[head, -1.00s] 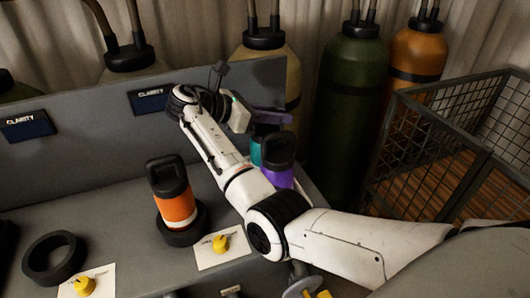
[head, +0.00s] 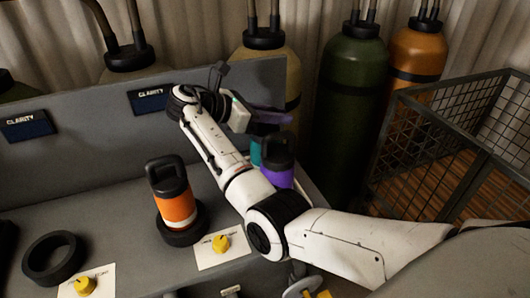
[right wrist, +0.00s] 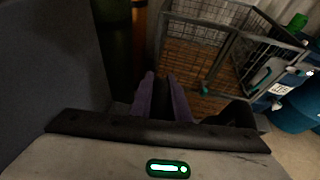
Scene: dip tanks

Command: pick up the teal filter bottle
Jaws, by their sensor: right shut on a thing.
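The teal filter bottle (head: 256,152) stands at the right end of the grey bench in the head view. Only a strip of its teal body shows; the purple bottle and my right arm hide most of it. My right gripper (head: 271,117), with purple fingers, is right above it and shut on its dark top. In the right wrist view the purple fingers (right wrist: 164,98) have something dark between them, too dim to make out. The purple bottle (head: 279,178) with a black loop cap stands just in front of the teal one. My left gripper is not in view.
An orange bottle (head: 175,208) stands in a black ring holder at the bench's middle. An empty black ring (head: 54,258) lies at left. Yellow knobs (head: 221,243) sit along the front. Tall tanks (head: 348,100) and a wire cage (head: 455,140) stand beyond the bench.

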